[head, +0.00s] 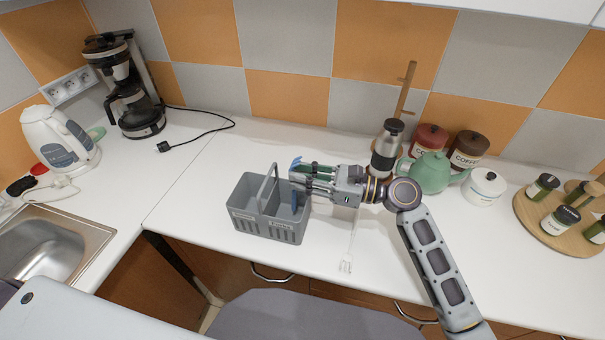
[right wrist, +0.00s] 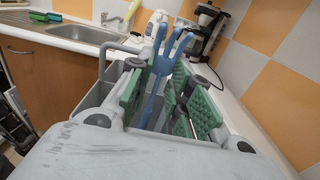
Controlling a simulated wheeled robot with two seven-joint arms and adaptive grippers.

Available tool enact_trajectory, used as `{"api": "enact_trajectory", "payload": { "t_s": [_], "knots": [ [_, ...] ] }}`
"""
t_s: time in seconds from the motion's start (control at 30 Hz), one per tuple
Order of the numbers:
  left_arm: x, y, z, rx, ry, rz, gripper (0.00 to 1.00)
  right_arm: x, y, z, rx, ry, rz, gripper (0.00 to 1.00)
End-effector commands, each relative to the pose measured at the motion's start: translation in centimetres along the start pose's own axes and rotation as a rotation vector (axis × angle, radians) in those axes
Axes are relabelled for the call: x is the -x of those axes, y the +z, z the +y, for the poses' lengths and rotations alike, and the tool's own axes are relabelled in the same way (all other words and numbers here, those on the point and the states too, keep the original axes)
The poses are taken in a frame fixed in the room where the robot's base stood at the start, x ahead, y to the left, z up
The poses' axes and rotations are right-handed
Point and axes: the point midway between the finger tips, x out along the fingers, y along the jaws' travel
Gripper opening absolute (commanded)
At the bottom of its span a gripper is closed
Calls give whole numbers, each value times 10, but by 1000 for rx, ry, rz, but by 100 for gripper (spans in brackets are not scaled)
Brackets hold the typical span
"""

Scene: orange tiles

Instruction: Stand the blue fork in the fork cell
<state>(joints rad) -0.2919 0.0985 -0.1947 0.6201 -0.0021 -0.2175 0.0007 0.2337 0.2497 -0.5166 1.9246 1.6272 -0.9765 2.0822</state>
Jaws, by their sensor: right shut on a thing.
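The grey cutlery caddy (head: 262,229) stands on the white counter, with a tall handle over its middle wall. My right gripper (head: 301,180) is at the caddy's right side and is shut on the blue fork (head: 296,162). The fork is upright, tines up, above the gripper. In the right wrist view the blue fork (right wrist: 165,62) stands between the green finger pads, tilted slightly. Its lower end goes down at the right-hand part of the caddy; the gripper and caddy walls hide where it ends. The caddy's labels are too small to read. My left gripper is not in view.
A clear fork-like utensil (head: 347,262) lies on the counter right of the caddy. The counter left of the caddy is clear.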

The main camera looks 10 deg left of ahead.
Motion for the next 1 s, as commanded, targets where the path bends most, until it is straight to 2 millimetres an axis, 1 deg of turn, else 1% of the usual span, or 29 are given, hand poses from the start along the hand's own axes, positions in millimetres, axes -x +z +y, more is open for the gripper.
{"api": "enact_trajectory", "payload": {
  "t_s": [0.37, 0.4, 0.57, 1.0],
  "knots": [
    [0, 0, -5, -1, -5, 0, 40, 0, -1, 0, 0, 0, 0, 0],
    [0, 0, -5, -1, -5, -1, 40, 0, -1, 0, 0, 0, 0, 26],
    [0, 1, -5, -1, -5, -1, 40, 0, -1, 0, 0, 0, 0, 46],
    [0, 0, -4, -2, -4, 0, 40, 3, -1, 0, 0, -1, 0, 46]
  ]
}}
